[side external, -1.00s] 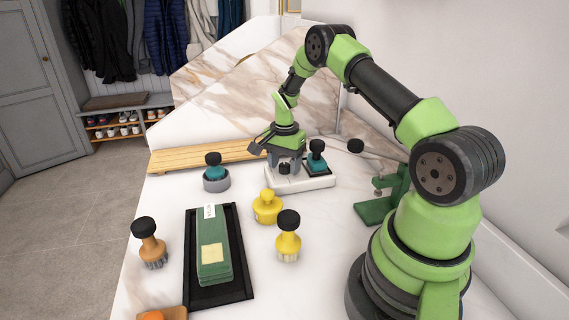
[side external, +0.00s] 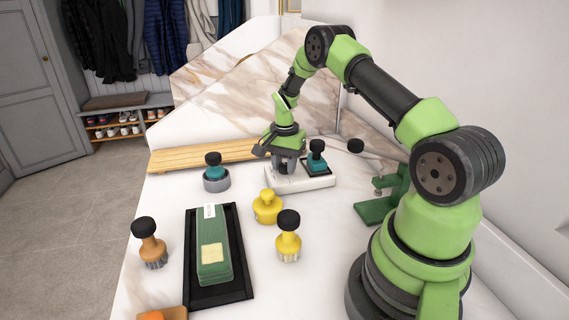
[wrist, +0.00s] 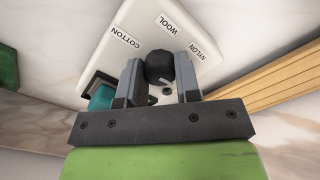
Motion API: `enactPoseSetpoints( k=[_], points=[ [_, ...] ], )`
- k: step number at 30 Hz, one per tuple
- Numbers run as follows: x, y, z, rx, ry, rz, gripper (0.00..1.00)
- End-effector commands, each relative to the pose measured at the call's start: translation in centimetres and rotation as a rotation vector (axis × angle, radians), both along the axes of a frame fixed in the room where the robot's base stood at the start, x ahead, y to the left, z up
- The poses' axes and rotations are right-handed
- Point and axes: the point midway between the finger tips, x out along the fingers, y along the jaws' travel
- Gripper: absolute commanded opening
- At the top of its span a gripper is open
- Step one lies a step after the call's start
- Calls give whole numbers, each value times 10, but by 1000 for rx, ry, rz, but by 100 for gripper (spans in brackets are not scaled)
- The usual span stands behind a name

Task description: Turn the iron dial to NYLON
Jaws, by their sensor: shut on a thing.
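The iron's white base (wrist: 193,28) carries the printed words COTTON, WOOL and NYLON. In the wrist view, a black dial (wrist: 159,66) sits on it below WOOL, with NYLON to its right and COTTON to its left. My gripper (wrist: 160,72) has a grey finger on each side of the dial and is shut on it. Which word the dial points to cannot be told. In the side view the white base (side external: 283,185) lies under my gripper (side external: 285,168), whose fingers hide the dial. The teal iron (side external: 317,165) with a black knob stands on the base's right part.
A wooden slatted board (side external: 190,157) lies behind. A green stand (side external: 374,211) is to the right.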

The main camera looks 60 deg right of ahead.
Motion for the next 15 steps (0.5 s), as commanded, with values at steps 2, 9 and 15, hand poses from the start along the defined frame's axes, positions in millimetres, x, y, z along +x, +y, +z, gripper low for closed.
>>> enactPoseSetpoints(
  k=[2,9,15],
  points=[
    [0,0,0,0,0,53,7],
    [0,0,1,0,0,270,7],
    [0,0,1,0,0,459,7]
  ],
)
